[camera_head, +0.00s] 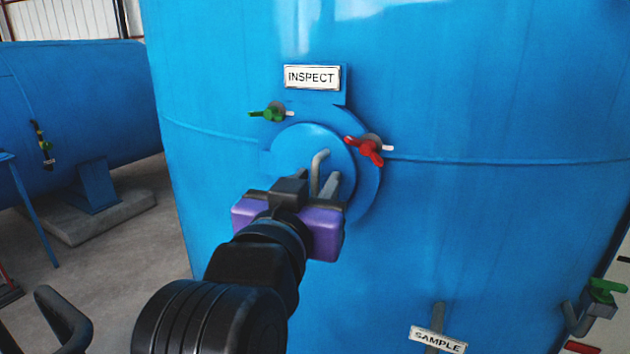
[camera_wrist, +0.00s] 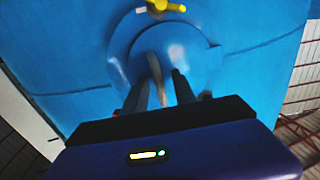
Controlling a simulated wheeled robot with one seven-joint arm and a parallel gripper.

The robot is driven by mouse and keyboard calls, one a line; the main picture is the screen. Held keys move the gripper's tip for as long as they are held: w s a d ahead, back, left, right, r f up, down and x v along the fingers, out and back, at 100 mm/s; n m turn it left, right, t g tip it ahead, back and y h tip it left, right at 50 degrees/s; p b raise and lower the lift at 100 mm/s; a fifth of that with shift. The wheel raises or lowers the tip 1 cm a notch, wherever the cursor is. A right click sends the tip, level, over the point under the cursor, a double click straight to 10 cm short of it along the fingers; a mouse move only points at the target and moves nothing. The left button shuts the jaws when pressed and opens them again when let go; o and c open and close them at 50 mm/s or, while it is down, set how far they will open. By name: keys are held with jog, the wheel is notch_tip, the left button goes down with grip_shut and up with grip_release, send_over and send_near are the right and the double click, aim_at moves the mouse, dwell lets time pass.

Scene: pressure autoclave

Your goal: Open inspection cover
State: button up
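The round blue inspection cover (camera_head: 295,143) is on the side of a large blue tank, below a white INSPECT label (camera_head: 311,77). It looks closed, lying against its flange. A grey bent handle (camera_head: 319,165) stands out from it, and also shows in the wrist view (camera_wrist: 154,70). My gripper (camera_head: 325,190) is in front of the cover; in the wrist view its fingers (camera_wrist: 160,88) are apart, with the handle between them. Whether they touch it is unclear. A green wing knob (camera_head: 270,113) and a red one (camera_head: 368,148) are at the rim; a yellow one (camera_wrist: 162,6) shows in the wrist view.
A SAMPLE label (camera_head: 437,340) and a green-handled valve (camera_head: 603,292) are lower on the tank (camera_head: 500,230). Another blue tank (camera_head: 80,105) lies at the left beyond open floor (camera_head: 150,240). My arm hides the lower part of the cover in the head view.

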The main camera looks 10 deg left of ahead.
grip_shut()
dwell(1.3)
